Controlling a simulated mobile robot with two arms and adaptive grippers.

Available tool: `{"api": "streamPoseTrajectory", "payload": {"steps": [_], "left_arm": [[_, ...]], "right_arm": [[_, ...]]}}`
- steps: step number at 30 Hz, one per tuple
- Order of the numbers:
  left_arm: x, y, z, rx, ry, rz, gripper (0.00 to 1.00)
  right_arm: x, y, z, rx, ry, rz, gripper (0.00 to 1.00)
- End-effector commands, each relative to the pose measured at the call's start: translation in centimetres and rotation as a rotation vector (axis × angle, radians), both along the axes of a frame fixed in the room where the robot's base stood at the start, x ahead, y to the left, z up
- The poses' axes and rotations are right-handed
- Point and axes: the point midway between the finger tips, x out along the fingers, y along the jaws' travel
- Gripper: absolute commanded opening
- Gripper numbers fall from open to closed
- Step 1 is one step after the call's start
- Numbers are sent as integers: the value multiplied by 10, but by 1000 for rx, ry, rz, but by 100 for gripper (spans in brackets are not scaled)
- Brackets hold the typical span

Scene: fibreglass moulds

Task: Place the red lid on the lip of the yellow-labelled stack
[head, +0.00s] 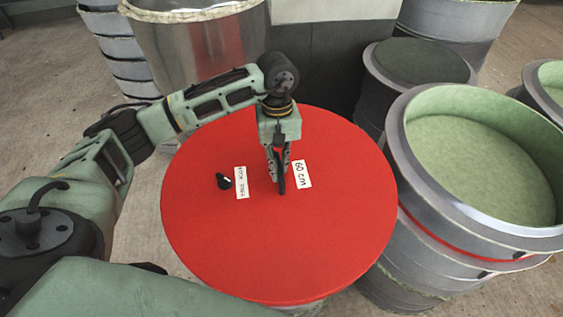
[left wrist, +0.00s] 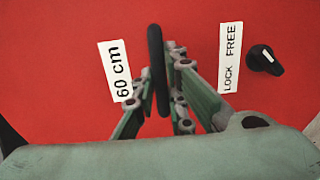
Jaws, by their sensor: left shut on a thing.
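The round red lid (head: 330,235) lies broad and roughly level in the middle of the head view and fills the left wrist view (left wrist: 60,60). My left gripper (head: 279,186) is shut on the lid's black upright handle (left wrist: 157,70), between its two fingers. A white "60 cm" label (head: 302,174) and a "LOCK FREE" label (head: 241,182) flank the handle. A black knob (head: 224,181) with a white mark sits beside the second label. A pale edge shows under the lid's front; I cannot tell whether they touch. No yellow label shows. My right gripper is out of view.
A grey stack with a pale green inside (head: 480,150) and a red band stands close on the right. A darker round mould (head: 420,62) stands behind it. A shiny metal drum (head: 200,45) and a ribbed stack (head: 118,45) stand at the back left.

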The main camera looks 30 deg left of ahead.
Motion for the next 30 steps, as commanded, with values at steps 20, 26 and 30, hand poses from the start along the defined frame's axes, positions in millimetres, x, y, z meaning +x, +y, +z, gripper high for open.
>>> {"api": "streamPoseTrajectory", "payload": {"steps": [20, 26, 30], "left_arm": [[1, -1, -49, -2, -3, 0, 0], [1, 0, -62, -2, -3, 1, 0], [1, 0, -66, -2, -4, 2, 0]], "right_arm": [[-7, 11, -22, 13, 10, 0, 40], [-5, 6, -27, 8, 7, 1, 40], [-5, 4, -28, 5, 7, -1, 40]]}}
